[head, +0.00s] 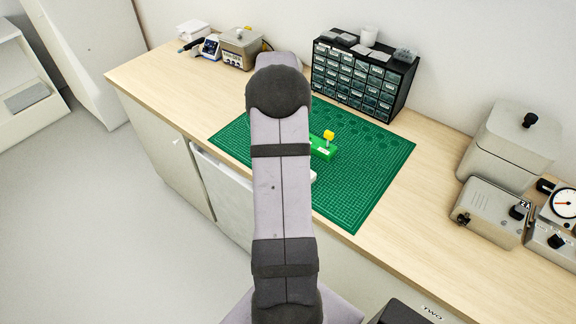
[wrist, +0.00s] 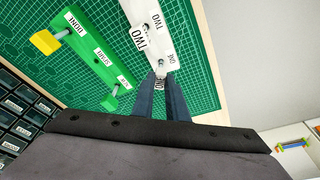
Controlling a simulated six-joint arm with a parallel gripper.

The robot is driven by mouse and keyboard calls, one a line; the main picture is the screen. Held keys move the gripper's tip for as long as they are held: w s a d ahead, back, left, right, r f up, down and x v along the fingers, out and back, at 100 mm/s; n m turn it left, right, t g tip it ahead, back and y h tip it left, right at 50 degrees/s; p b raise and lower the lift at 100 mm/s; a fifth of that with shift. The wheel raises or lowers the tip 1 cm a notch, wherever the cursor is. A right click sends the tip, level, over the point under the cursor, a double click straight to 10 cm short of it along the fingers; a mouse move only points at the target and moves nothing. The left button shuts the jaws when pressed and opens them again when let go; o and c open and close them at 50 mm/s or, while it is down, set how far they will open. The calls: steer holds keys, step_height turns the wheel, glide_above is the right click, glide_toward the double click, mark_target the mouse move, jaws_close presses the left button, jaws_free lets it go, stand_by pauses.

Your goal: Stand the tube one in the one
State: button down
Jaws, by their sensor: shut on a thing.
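My gripper (wrist: 164,90) is shut on a small pale tube (wrist: 160,83) with dark lettering, too small to read surely. The tube's end is close to the white block (wrist: 161,42); whether it is in a hole or only beside it I cannot tell. The white block carries a TWO label at its far end and a ONE label close to my fingertips. A piece tagged TWO (wrist: 138,38) stands at the block's left side. In the head view my arm hides my gripper and most of the white block (head: 313,176).
A green block (wrist: 85,45) with DONE and SPARE labels lies left of the white one, with a yellow-topped piece (wrist: 45,41) at its DONE end. Both lie on the green mat (head: 376,165). A drawer cabinet (head: 361,80) stands behind. The mat's right side is clear.

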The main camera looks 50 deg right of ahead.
steer(key=shift+f+b, duration=0.3)
steer(key=shift+f, duration=0.3)
steer(key=c, duration=1.7)
jaws_free()
steer(key=shift+o, duration=0.2)
steer(key=shift+r, duration=0.15)
steer(key=b+v, duration=0.2)
steer(key=v, duration=0.5)
steer(key=shift+s, duration=0.1)
